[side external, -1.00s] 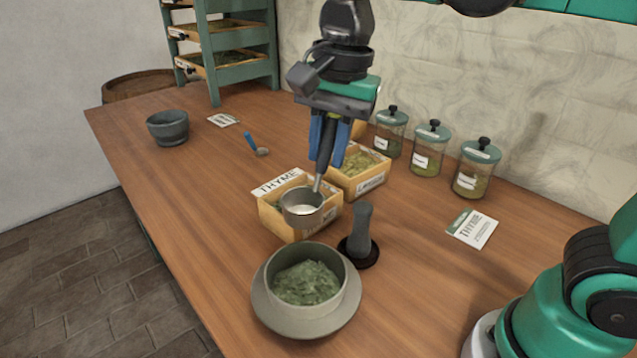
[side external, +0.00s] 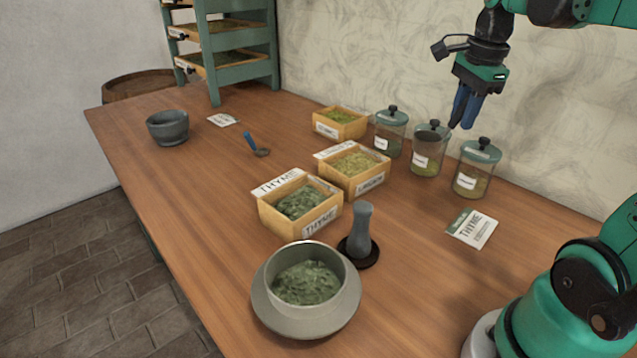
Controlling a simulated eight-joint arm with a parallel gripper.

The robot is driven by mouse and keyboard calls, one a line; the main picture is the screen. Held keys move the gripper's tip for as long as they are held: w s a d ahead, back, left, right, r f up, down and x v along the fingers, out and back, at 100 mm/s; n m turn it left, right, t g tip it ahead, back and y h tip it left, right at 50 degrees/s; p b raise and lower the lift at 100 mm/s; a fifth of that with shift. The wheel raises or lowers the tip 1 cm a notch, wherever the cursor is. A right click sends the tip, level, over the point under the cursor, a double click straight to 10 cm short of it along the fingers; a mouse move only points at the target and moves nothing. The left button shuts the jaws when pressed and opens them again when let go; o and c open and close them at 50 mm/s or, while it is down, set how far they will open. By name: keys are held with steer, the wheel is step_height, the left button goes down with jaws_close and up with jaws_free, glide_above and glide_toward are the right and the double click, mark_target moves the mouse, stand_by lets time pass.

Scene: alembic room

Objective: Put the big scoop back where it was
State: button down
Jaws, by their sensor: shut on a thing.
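My gripper (side external: 465,109) is up at the right, above and behind the jars, with its blue fingers close together, pointing down. A small scoop with a blue handle (side external: 250,143) lies on the table, left of the herb boxes.
The thyme box (side external: 322,222), a second herb box (side external: 371,182) and a third (side external: 341,132) stand mid-table. Lidded jars (side external: 425,160) line the wall. A herb-filled bowl (side external: 345,275), a pestle (side external: 362,230) and a grey mortar (side external: 168,133) stand around. The table's left side is mostly clear.

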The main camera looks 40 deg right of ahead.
step_height(320, 180, down, 16)
steer(key=shift+r, duration=0.1)
stand_by(0.5)
steer(key=c, duration=0.7)
jaws_free()
step_height(320, 180, up, 12)
steer(key=s, duration=0.1)
steer(key=w+a+f+n+t, duration=0.1)
steer(key=a+n+t, duration=0.1)
steer(key=a+n, duration=0.4)
steer(key=w+a+f+n+t, duration=0.1)
steer(key=a+n, duration=0.4)
steer(key=n, duration=0.5)
steer(key=w+a+f+n+t, duration=0.1)
steer(key=a+n+t, duration=0.2)
steer(key=a+n, duration=0.3)
steer(key=shift+w+a+n+y, duration=0.3)
steer(key=shift+a+n+y, duration=0.1)
steer(key=shift+n, duration=0.5)
